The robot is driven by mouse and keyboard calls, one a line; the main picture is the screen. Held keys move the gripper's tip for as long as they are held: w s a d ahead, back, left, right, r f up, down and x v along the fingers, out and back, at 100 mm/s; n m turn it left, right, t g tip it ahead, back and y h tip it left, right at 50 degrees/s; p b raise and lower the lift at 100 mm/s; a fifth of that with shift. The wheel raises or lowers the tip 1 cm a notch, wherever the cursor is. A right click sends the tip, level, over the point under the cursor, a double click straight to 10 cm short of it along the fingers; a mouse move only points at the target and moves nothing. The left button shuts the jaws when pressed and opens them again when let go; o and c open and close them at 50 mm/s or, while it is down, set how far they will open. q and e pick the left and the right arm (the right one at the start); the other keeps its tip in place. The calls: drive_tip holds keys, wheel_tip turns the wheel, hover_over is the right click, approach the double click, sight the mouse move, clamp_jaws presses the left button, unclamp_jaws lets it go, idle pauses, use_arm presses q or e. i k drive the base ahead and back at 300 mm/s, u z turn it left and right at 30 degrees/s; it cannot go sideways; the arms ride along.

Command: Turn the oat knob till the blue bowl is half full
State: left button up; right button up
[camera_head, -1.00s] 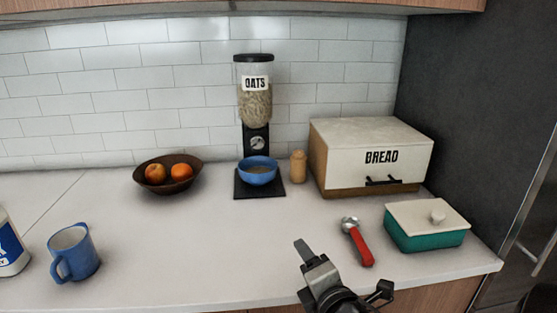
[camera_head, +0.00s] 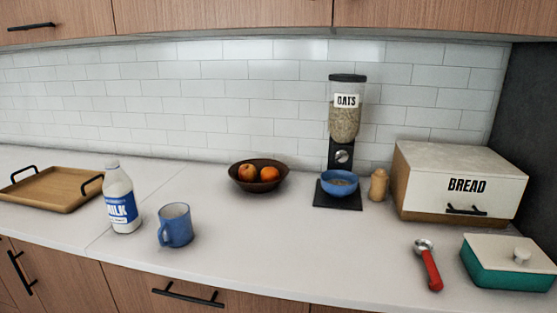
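The oat dispenser (camera_head: 346,118) stands against the tiled wall, its clear jar labelled OATS and partly filled with oats. Its round silver knob (camera_head: 343,156) is on the black stand below the jar. The blue bowl (camera_head: 339,184) sits upright on the dispenser's black base (camera_head: 338,203), under the knob. Some oats show inside the bowl, but their exact level is hard to tell. Neither of my grippers is in view.
A fruit bowl (camera_head: 258,187), blue mug (camera_head: 175,226), milk bottle (camera_head: 121,199) and wooden tray (camera_head: 50,190) lie to the left. A wooden shaker (camera_head: 378,185), bread box (camera_head: 459,180), red-handled scoop (camera_head: 430,267) and green butter dish (camera_head: 509,262) are right. The counter's front middle is clear.

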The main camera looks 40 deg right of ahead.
sight(342, 155)
drive_tip(key=u, duration=1.05)
drive_tip(key=k, duration=0.85)
drive_tip(key=z, duration=1.3)
